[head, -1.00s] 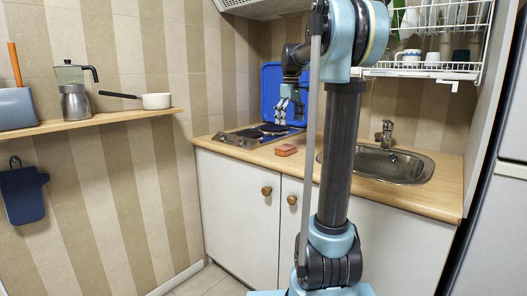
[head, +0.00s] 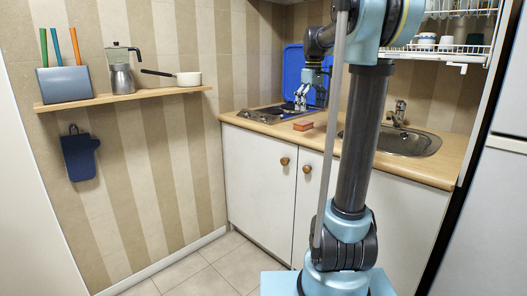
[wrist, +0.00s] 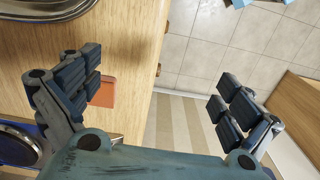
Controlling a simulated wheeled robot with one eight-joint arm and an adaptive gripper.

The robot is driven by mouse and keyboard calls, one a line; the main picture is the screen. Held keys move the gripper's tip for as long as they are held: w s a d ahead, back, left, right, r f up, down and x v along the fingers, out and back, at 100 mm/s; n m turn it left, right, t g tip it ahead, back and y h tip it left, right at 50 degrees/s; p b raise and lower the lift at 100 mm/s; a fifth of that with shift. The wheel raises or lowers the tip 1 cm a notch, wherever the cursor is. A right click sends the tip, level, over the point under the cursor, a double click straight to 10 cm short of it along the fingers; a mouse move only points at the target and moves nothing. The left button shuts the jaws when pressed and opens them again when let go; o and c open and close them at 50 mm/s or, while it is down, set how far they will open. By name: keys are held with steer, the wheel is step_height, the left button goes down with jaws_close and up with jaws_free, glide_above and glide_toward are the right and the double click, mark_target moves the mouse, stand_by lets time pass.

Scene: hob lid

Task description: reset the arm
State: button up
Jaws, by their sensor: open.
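My gripper (head: 302,98) is at the counter's left part, in front of the upright blue hob lid (head: 293,60). The wrist view shows my gripper (wrist: 155,98) with its two fingers wide apart and nothing between them. One finger is over the wooden counter, beside the reddish-brown block (wrist: 104,92). The other is over the floor side, past the counter's front edge. The hob (head: 262,115) lies at the counter's left end, partly hidden by my gripper. Its corner also shows in the wrist view (wrist: 18,146).
The sink (head: 408,143) and tap are to the right, under a dish rack (head: 435,54). The block (head: 303,126) lies on the counter's front part. A wall shelf (head: 125,98) at left holds a moka pot, a pan and a utensil holder. Floor before the cupboards is clear.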

steer(key=s+f+m, duration=0.1)
steer(key=s+f, duration=0.2)
steer(key=s, duration=0.3)
steer(key=s+f+m+t, duration=0.1)
steer(key=s+f+m, duration=0.1)
steer(key=s+f, duration=0.35)
steer(key=s+f+m, duration=0.1)
steer(key=s+f, duration=0.1)
steer(key=s, duration=0.6)
steer(key=s+f+m+t, duration=0.1)
steer(key=s+f+m, duration=0.3)
steer(key=s+f, duration=1)
step_height(320, 180, down, 4)
steer(key=shift+s+r, duration=0.2)
steer(key=shift+s, duration=0.2)
